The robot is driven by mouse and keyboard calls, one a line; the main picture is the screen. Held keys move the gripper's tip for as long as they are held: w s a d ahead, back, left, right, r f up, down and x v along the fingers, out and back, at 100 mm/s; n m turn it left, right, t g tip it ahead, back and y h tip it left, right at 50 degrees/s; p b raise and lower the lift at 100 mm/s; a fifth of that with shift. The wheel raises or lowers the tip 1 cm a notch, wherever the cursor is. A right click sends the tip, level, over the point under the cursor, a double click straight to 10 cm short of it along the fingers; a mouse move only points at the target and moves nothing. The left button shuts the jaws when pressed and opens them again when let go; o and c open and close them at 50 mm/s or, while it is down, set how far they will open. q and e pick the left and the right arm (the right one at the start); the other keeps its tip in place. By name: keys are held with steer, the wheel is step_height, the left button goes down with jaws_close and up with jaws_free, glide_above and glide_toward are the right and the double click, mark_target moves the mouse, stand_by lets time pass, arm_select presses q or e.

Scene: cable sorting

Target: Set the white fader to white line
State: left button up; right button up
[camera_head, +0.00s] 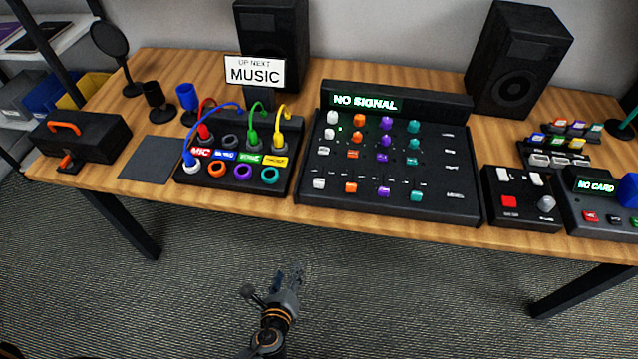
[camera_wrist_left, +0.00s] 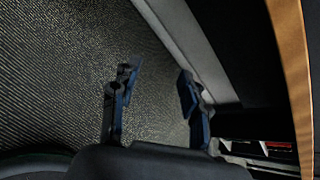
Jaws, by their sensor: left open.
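The black mixer (camera_head: 430,165) stands on the table with a lit "NO SIGNAL" display. Its white fader (camera_head: 319,183) is at the lower left of the panel, left of the orange fader (camera_head: 351,187). Small pale marks show above the faders, but I cannot make out a white line for certain. My left gripper (camera_head: 292,275) is in front of the table, over the carpet and well apart from the mixer. In the left wrist view my left gripper (camera_wrist_left: 157,88) is open, with nothing between its fingers. My right gripper is not in view.
A patch box (camera_head: 182,176) with coloured cables stands left of the mixer. A small black box with a red button (camera_head: 510,201) stands to its right. Two speakers (camera_head: 275,45) (camera_head: 515,60) and a "MUSIC" sign (camera_head: 254,72) are behind. Carpet before the table is clear.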

mark_target(318, 184)
arm_select(q)
steer(key=w+d+r+m+t+h, duration=0.1)
steer(key=d+r+m+t, duration=0.25)
steer(key=r, duration=0.55)
steer(key=w+d+r+m+t, duration=0.2)
steer(key=r+m, duration=0.2)
steer(key=r, duration=0.6)
steer(key=w, duration=0.8)
steer(key=w+d, duration=0.1)
steer(key=w, duration=0.4)
steer(key=shift+w+f+p, duration=0.1)
steer(key=shift+f+p, duration=0.05)
steer(key=shift+p, duration=0.15)
jaws_close()
